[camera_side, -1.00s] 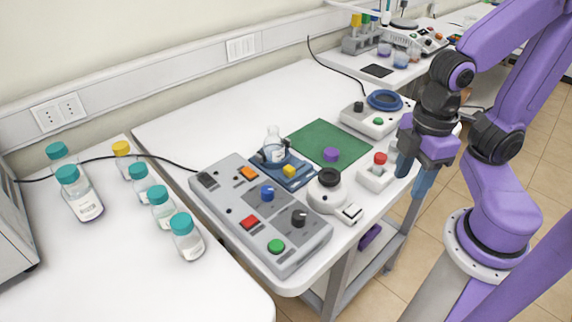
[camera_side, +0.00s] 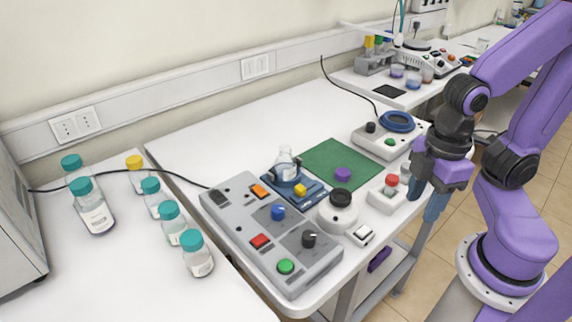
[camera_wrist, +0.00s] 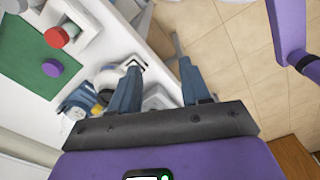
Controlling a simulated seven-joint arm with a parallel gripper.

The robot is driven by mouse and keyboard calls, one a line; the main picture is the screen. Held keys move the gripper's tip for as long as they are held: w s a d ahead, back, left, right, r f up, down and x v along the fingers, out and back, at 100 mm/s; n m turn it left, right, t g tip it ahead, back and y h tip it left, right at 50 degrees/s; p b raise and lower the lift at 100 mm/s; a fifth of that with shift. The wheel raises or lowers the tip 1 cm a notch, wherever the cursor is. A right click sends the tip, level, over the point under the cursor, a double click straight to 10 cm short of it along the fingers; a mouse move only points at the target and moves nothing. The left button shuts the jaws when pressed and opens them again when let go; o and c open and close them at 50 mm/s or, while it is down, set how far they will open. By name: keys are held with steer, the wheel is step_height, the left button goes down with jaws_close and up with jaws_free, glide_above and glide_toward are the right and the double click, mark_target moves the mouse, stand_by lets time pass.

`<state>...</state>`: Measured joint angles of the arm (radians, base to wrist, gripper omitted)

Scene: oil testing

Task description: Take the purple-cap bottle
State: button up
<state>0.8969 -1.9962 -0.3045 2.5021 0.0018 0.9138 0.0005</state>
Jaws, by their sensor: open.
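A purple cap (camera_side: 343,174) sits on the green mat (camera_side: 318,154); no bottle body shows under it. The purple cap also shows at the left of the wrist view (camera_wrist: 52,68). An uncapped clear bottle (camera_side: 284,167) stands in the blue holder (camera_side: 312,193), left of the mat. My gripper (camera_side: 426,198) points down by the right edge of the table, right of the mat and past the red-button box. In the wrist view my gripper (camera_wrist: 160,88) has its fingers apart with nothing between them.
Several teal-capped bottles (camera_side: 198,256) and one yellow-capped bottle (camera_side: 135,165) stand on the left bench. A grey control box (camera_side: 236,222), a white round device (camera_side: 338,212) and a red-button box (camera_side: 388,197) crowd the table's front. The table's back left is clear.

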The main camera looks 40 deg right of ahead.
steer(key=o, duration=0.8)
